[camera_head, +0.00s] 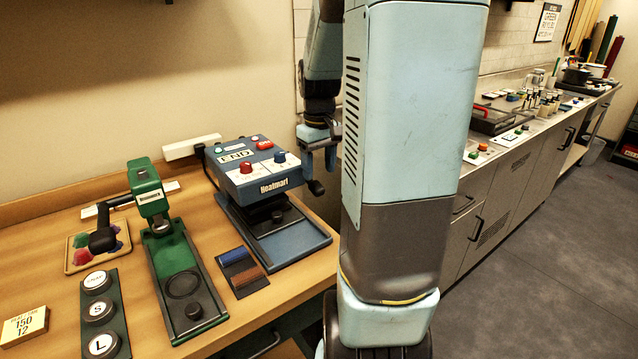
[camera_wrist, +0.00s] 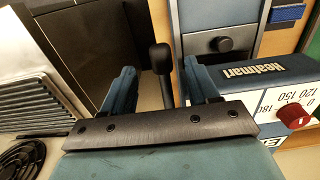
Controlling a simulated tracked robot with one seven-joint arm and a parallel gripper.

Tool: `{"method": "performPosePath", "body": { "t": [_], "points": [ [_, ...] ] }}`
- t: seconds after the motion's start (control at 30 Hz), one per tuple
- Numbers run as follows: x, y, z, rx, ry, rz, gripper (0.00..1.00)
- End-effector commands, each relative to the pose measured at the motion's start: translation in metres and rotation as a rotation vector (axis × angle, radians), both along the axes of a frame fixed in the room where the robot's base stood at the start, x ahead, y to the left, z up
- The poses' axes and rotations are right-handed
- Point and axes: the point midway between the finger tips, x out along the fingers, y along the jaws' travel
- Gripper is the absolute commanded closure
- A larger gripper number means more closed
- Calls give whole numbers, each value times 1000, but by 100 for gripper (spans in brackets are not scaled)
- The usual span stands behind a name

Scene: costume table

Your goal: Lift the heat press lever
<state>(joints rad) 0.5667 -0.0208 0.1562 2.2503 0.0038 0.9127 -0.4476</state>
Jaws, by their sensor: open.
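The heat press (camera_head: 262,187) is a blue machine labelled "Heatmart" on the wooden table in the head view. Its lever (camera_head: 316,187) ends in a black knob at the press's right side. My gripper (camera_head: 319,165) is at that side, just above the knob in the picture. In the wrist view the lever (camera_wrist: 160,57) shows between the two blue fingers of my gripper (camera_wrist: 160,82), apparently apart from both. The fingers are open and hold nothing. The lever's lower shaft is partly hidden by the gripper. The press (camera_wrist: 250,75) fills the right of the wrist view.
A green press (camera_head: 165,250) stands left of the blue press. Blue and brown swatches (camera_head: 240,270) lie between them. A black strip with round S and L pieces (camera_head: 98,310) is at front left. A grey counter (camera_head: 480,148) runs behind my arm.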

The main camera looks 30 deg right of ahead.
Motion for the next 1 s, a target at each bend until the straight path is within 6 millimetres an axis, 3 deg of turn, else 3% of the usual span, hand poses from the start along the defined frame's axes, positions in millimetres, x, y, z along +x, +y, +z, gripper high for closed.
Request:
{"method": "performPosePath", "body": {
  "t": [0.1,0.3,0.73,1.0],
  "points": [
    [0,0,-20,1,3,-1,40],
    [0,0,-43,1,1,-1,40],
    [0,0,-51,0,-1,-1,40],
    [0,0,-51,0,-1,-1,64]
  ]
}}
